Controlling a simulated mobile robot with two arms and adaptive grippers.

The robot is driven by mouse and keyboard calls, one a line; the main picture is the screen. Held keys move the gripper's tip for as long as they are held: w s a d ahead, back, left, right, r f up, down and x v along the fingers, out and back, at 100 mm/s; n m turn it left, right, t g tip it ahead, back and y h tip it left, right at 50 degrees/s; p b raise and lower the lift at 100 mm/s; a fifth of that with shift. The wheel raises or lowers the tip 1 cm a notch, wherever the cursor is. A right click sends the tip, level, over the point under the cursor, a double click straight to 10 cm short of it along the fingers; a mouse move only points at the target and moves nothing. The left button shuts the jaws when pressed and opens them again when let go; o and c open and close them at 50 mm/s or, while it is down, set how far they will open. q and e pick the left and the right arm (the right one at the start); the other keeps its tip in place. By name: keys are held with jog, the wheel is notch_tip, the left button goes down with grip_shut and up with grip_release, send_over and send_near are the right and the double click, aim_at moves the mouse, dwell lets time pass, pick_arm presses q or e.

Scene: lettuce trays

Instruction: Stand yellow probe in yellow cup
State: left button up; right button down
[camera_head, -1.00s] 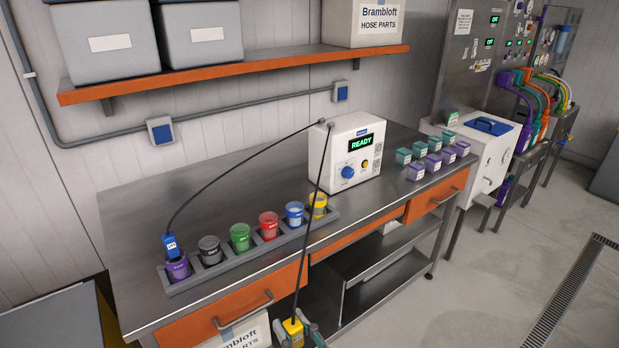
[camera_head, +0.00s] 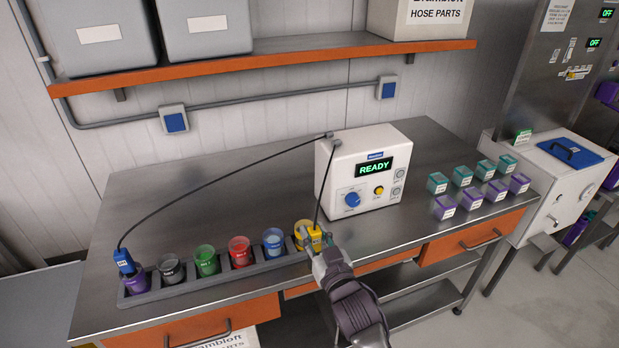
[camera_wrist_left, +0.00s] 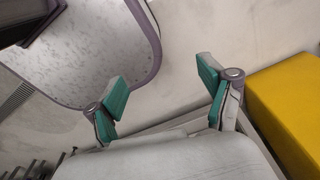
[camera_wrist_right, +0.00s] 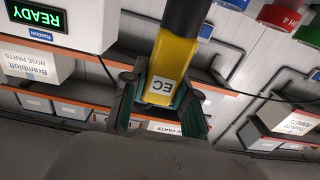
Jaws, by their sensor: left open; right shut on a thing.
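My right gripper (camera_head: 318,250) is shut on the yellow probe (camera_head: 315,238), whose black cable runs up to the white meter. In the right wrist view the yellow probe (camera_wrist_right: 171,62) is between the fingers, with an "EC" label. The yellow cup (camera_head: 301,233) is at the right end of the rack, just behind the probe and partly hidden by it. Whether the probe's tip is inside the cup is hidden. My left gripper (camera_wrist_left: 165,97) is open and empty in the left wrist view; it is not in the head view.
The grey rack (camera_head: 200,286) holds cups in several colours. A blue probe (camera_head: 124,261) stands in the purple cup (camera_head: 135,280) at the left end. The white meter (camera_head: 359,172) reads READY behind the rack. Small purple and teal boxes (camera_head: 444,208) sit at the right.

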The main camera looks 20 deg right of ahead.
jog(key=w+r+p, duration=0.1)
jog(key=w+r, duration=0.4)
jog(key=w, duration=0.3)
pick_arm(q)
jog(key=f+b, duration=0.2)
jog(key=b, duration=0.1)
jog(key=a+f+b, duration=0.1)
jog(key=f+b, duration=0.1)
jog(key=b, duration=0.1)
jog(key=shift+f+b, duration=0.35)
pick_arm(e)
jog(key=w+d+f, duration=0.1)
jog(key=w+f, duration=0.2)
jog(key=f, duration=0.4)
jog(key=shift+w+f, duration=0.15)
jog(key=shift+f, duration=0.05)
pick_arm(q)
jog(key=shift+r+p, duration=0.3)
jog(key=shift+r, duration=0.05)
jog(key=shift+f+b, duration=0.4)
pick_arm(e)
jog(key=shift+f, duration=0.5)
